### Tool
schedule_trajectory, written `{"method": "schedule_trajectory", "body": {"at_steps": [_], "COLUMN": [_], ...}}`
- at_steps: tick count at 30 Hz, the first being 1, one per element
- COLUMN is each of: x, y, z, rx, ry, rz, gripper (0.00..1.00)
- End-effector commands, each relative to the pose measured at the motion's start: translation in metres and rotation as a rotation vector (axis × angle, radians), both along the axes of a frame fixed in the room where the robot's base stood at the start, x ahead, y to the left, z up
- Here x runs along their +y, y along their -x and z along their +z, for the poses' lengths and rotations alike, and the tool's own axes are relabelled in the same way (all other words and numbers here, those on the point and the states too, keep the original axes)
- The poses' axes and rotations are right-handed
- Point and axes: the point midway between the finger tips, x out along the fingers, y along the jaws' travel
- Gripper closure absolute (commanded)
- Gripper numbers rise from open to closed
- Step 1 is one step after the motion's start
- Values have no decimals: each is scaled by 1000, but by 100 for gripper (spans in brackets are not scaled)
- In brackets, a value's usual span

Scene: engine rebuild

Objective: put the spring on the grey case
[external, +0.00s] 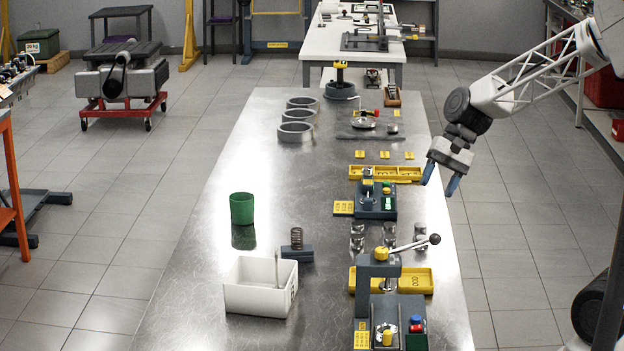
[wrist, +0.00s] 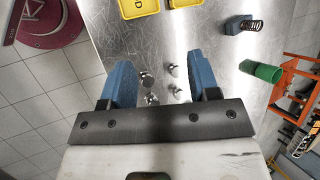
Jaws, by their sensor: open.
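The spring (external: 297,238) is a dark coil standing upright, apparently on a dark blue-grey block (external: 306,254), left of the table's middle. In the wrist view the spring (wrist: 257,26) and the block (wrist: 236,25) show at the upper right. I cannot tell for sure which thing is the grey case; the block is one grey thing, and a grey fixture (external: 376,213) with a green pad is another. My gripper (external: 441,179) is open and empty, with blue fingers, high by the table's right edge. It also shows in the wrist view (wrist: 160,77), far from the spring.
A white box (external: 258,301) and a green cup (external: 242,208) stand near the spring. A lever press (external: 378,275) and a yellow tray (external: 415,281) are at the right. Several small metal parts (external: 358,236) lie between. Grey rings (external: 296,132) stand farther back.

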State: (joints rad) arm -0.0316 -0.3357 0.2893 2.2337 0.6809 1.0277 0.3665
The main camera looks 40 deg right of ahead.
Motion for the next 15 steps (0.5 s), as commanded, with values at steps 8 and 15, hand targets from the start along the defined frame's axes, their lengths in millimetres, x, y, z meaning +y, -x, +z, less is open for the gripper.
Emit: {"method": "schedule_trajectory", "body": {"at_steps": [8,15], "x": [-47,-86], "y": [75,131], "z": [17,24], "rx": [-191,-321], "ry": [251,473], "rz": [249,458], "gripper": [44,44]}}
